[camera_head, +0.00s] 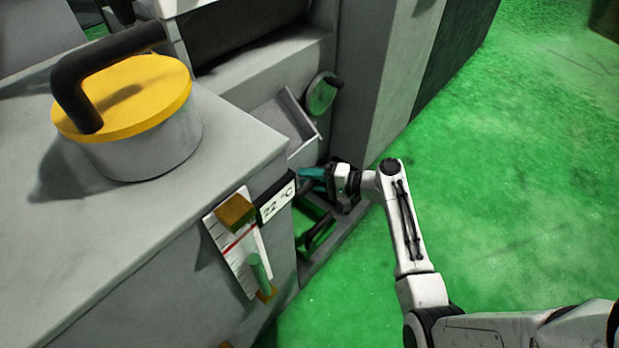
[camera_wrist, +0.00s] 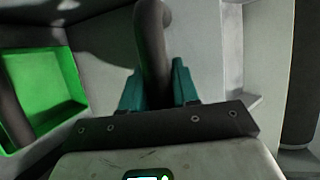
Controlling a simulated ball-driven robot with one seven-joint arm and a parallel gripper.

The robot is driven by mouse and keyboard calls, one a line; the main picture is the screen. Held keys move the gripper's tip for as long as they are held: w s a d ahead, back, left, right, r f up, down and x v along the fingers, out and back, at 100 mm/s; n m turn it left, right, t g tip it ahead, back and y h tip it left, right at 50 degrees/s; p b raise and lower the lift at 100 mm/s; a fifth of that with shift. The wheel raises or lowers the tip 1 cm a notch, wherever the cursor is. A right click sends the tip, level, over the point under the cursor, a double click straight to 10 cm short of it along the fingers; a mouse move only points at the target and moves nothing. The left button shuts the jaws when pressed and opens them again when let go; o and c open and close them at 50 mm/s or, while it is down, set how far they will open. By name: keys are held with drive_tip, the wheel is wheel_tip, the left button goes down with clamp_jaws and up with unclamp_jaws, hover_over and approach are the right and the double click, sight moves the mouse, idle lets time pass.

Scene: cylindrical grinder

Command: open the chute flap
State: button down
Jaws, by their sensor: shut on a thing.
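My gripper (camera_head: 312,178) has teal fingers and reaches into the recess at the machine's lower front. In the wrist view, my gripper (camera_wrist: 156,88) is shut on a dark curved handle (camera_wrist: 152,40), with one finger on each side of it. The handle runs up from between the fingers and bends over at the top, in front of a pale grey surface (camera_wrist: 205,50). This surface looks like the chute flap, but its edges are mostly hidden. In the head view my gripper and wrist cover most of the handle.
A green bin (camera_wrist: 65,85) with a dark handle stands left in the wrist view. A yellow-lidded pot (camera_head: 150,140) stands on the grey top. Green floor (camera_head: 530,170) is clear at right.

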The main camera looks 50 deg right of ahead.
drive_tip(key=r+g+p, duration=0.1)
drive_tip(key=p, duration=0.3)
drive_tip(key=shift+s+r+h+p, duration=0.15)
drive_tip(key=shift+s+h+p, duration=0.15)
drive_tip(key=shift+s, duration=0.1)
drive_tip(key=s+r+g+p, duration=0.1)
drive_tip(key=p, duration=0.3)
drive_tip(key=r+m+g+p, duration=0.1)
drive_tip(key=g+p, duration=0.1)
drive_tip(key=p, duration=0.3)
drive_tip(key=shift+s+h+p, duration=0.3)
drive_tip(key=shift+s, duration=0.05)
wheel_tip(320, 180, up, 3)
drive_tip(key=s+m+g+p, duration=0.1)
drive_tip(key=g+p, duration=0.3)
drive_tip(key=p, duration=0.5)
wheel_tip(320, 180, up, 5)
drive_tip(key=m+g+h+p, duration=0.1)
drive_tip(key=m+g+p, duration=0.1)
drive_tip(key=g+p, duration=0.35)
hover_over(317, 181)
drive_tip(key=b, duration=0.2)
drive_tip(key=g, duration=0.2)
drive_tip(key=shift+w+r, duration=0.25)
drive_tip(key=shift+r, duration=0.3)
drive_tip(key=shift+w+r, duration=0.1)
drive_tip(key=c, duration=0.9)
unclamp_jaws()
